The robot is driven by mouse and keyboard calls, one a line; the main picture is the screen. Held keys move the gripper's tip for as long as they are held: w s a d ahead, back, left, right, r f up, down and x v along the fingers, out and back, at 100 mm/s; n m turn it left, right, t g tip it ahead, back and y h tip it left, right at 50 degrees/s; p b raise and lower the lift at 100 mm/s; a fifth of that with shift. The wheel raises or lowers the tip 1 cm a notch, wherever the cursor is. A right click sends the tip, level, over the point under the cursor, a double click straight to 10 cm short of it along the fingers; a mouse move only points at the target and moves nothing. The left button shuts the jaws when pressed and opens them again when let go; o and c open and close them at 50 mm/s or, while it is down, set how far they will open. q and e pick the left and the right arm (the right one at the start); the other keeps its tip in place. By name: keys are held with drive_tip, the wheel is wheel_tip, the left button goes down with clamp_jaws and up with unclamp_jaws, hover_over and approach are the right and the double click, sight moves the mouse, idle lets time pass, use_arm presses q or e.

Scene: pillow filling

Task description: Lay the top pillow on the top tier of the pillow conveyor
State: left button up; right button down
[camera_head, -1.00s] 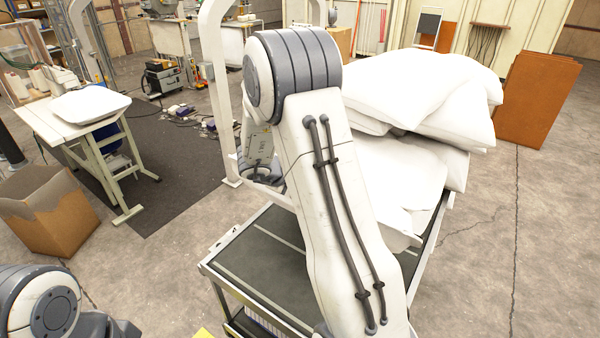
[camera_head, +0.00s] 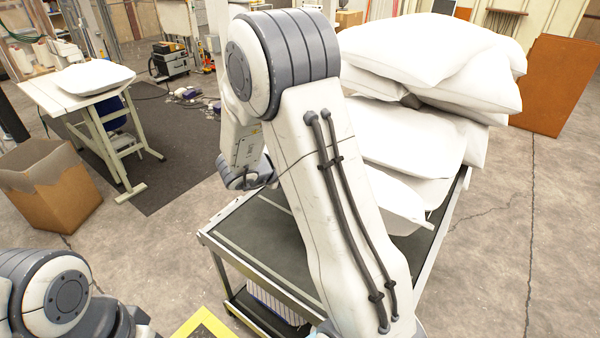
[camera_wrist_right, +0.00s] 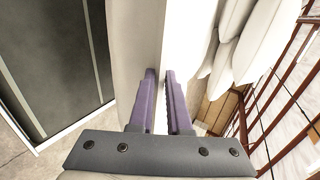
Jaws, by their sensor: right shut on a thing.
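The white top pillow (camera_head: 410,48) lies over a stack of white pillows (camera_head: 410,140) at the right of the head view. My right arm stands in front of the stack's left side, and my right gripper is hidden in that view. In the right wrist view my right gripper (camera_wrist_right: 163,75) has its purple fingers shut on a white pillow (camera_wrist_right: 135,45); I take it to be the top pillow. The dark surface with a pale line (camera_head: 245,240), apparently the conveyor's tier, is beneath my right arm and shows at left in the wrist view (camera_wrist_right: 55,50). My left gripper is out of view.
A cardboard box (camera_head: 48,190) stands on the floor at the left. A work table (camera_head: 50,98) behind it bears another white pillow (camera_head: 95,78). An orange-brown panel (camera_head: 560,85) stands behind the stack. The floor at right is clear.

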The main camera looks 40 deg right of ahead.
drive_tip(key=s+a+f+h+b, duration=0.1)
drive_tip(key=a+f+h+b, duration=0.1)
drive_tip(key=f+b, duration=0.9)
drive_tip(key=s+a+f+t+h+b, duration=0.1)
drive_tip(key=a+f+b, duration=0.3)
drive_tip(key=f+b, duration=0.7)
drive_tip(key=s+a+f+t+h+b, duration=0.1)
drive_tip(key=f+h+b, duration=0.3)
drive_tip(key=f+b, duration=0.7)
drive_tip(key=shift+a+b, duration=0.9)
drive_tip(key=shift+b, duration=4.5)
drive_tip(key=shift+c, duration=1.1)
unclamp_jaws()
drive_tip(key=shift+s, duration=0.1)
